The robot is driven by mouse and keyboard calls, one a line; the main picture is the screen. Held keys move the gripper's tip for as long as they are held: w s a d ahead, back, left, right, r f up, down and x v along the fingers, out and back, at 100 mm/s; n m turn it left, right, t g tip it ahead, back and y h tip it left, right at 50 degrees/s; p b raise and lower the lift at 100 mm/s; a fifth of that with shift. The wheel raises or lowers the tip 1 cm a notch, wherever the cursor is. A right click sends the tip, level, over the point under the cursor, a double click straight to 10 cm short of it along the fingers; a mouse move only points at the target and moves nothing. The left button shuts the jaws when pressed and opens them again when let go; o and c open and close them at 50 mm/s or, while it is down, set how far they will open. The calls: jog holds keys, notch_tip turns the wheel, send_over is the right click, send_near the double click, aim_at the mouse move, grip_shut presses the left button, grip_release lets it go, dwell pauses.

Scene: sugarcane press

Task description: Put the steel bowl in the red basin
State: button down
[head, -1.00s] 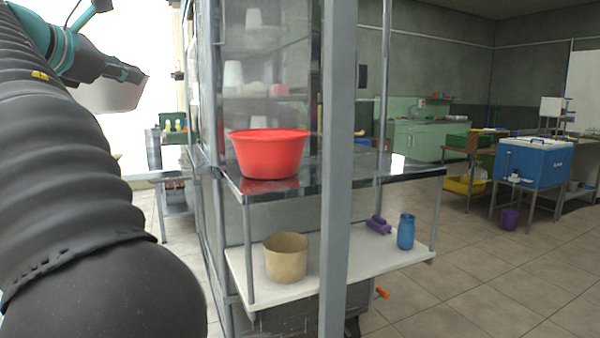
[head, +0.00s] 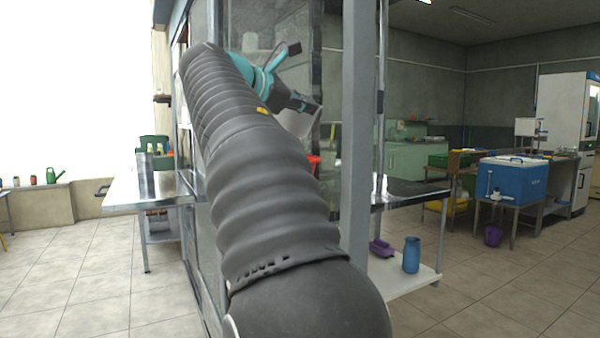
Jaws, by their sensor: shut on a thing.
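My gripper (head: 309,104) is shut on the steel bowl (head: 303,123), which hangs tilted from it, grey and partly hidden by my arm. The red basin (head: 314,161) stands on the upper shelf of the metal stand. Only a small red strip of it shows beside my arm. In the picture the bowl is above the basin's visible strip, with a gap between them. I cannot tell whether it is straight over the basin in depth. The inside of the basin is hidden.
A grey upright post (head: 357,130) stands close to the right of the bowl. The upper shelf (head: 410,187) is bare at its right end. A blue jar (head: 411,254) and a purple object (head: 381,248) are on the lower shelf. Open tiled floor lies left and right.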

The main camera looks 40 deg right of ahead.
jog(key=w+d+f, duration=0.1)
jog(key=w+f, duration=0.1)
jog(key=w+d+f, duration=0.2)
jog(key=w, duration=0.1)
jog(key=w+d+f, duration=0.1)
jog(key=w, duration=0.2)
jog(key=shift+w+d+f, duration=0.25)
jog(key=shift+d+f, duration=0.1)
jog(key=shift+f, duration=0.05)
jog(key=shift+f+b, duration=0.8)
jog(key=shift+f, duration=1.25)
jog(key=shift+f+b, duration=0.3)
jog(key=shift+f, duration=0.3)
jog(key=c, duration=1.3)
grip_release()
jog(key=shift+r, duration=0.25)
jog(key=shift+r+p, duration=0.45)
jog(key=shift+r, duration=0.1)
jog(key=w+v, duration=0.1)
jog(key=v, duration=1.1)
jog(key=shift+s, duration=0.35)
